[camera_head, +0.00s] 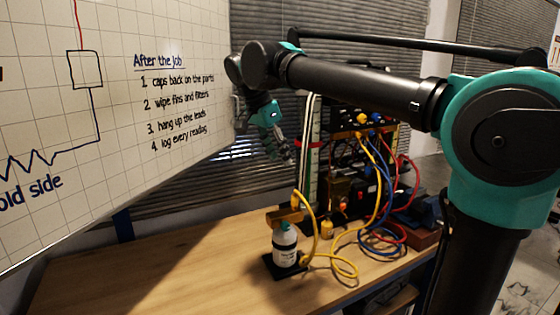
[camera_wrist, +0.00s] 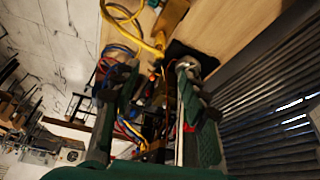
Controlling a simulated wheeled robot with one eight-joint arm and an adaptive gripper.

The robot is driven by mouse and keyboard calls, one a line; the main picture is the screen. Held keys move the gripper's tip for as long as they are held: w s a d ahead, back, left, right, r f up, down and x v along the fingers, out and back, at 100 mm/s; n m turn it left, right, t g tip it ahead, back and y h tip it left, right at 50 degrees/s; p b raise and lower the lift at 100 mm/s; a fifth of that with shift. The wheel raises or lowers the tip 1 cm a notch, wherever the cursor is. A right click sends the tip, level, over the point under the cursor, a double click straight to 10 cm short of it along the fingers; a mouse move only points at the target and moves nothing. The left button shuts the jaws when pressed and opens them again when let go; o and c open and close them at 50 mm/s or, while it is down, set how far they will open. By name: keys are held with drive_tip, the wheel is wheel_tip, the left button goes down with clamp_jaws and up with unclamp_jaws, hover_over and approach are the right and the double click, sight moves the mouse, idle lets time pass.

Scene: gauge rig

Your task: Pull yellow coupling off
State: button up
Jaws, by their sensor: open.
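In the head view a yellow hose (camera_head: 316,229) arches from a yellow coupling end (camera_head: 296,201) at the brass block (camera_head: 284,215) above a white bottle (camera_head: 285,246), then loops over the bench. My gripper (camera_head: 286,156) is open and empty, above and behind the bottle, well apart from the coupling. In the wrist view the two fingers of my gripper (camera_wrist: 155,84) are spread, with nothing held between them. Beyond them the yellow hose (camera_wrist: 137,42) and the brass block (camera_wrist: 172,14) show near the top. The exact seat of the coupling is too small to tell.
A whiteboard (camera_head: 120,100) fills the left. The bench left of the bottle is clear.

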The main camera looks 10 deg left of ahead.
sight(295, 196)
drive_tip(key=x, duration=1.7)
drive_tip(key=shift+f, duration=0.15)
clamp_jaws()
